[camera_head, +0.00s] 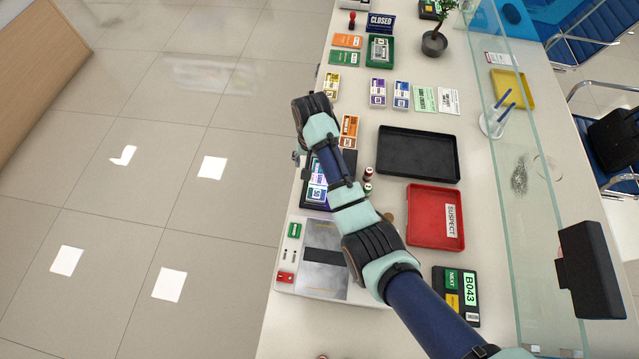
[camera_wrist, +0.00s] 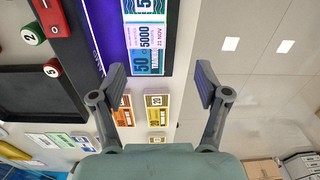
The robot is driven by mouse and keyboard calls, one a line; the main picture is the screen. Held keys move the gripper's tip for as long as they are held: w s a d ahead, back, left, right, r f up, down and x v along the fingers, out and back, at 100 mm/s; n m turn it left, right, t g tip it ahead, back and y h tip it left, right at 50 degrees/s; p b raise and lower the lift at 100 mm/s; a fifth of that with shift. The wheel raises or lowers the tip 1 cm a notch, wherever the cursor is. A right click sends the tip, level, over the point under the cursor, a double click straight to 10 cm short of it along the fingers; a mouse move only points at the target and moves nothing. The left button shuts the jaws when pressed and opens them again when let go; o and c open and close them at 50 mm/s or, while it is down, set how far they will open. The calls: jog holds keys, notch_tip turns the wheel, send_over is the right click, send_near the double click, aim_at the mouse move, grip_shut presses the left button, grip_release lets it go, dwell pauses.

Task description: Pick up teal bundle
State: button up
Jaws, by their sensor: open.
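A teal bundle with a pale band reading 5000 and 22 NOV (camera_wrist: 147,62) lies on a dark panel with a purple glow, at the top of the wrist view. It also shows in the head view (camera_head: 317,194), partly covered by my arm. My gripper (camera_wrist: 162,80) is open and empty, its two fingers spread apart. In the wrist view the near end of the bundle shows between the fingertips. I cannot tell how high the fingers are above it. In the head view my arm hides most or all of the gripper.
Orange (camera_head: 349,127), yellow (camera_head: 330,84), purple (camera_head: 377,88) and blue (camera_head: 401,93) bundles lie farther along the counter. A black tray (camera_head: 418,133), a red SUSPECT tray (camera_head: 421,204) and small numbered cylinders (camera_wrist: 32,34) are nearby. A glass screen (camera_head: 515,150) runs along the right.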

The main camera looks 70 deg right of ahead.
jog(key=shift+s+d+f+m, duration=0.4)
jog(key=shift+s+d+f, duration=0.15)
jog(key=shift+s+f, duration=0.3)
jog(key=f+b, duration=0.1)
jog(key=f, duration=0.4)
jog(key=f+b, duration=0.1)
jog(key=f, duration=0.1)
jog(key=shift+s+a+f+b, duration=0.1)
jog(key=shift+a+f+b, duration=0.2)
jog(key=shift+a+f, duration=0.05)
jog(key=c, duration=1.1)
notch_tip(320, 180, up, 20)
jog(key=p, duration=1)
jog(key=shift+r, duration=0.1)
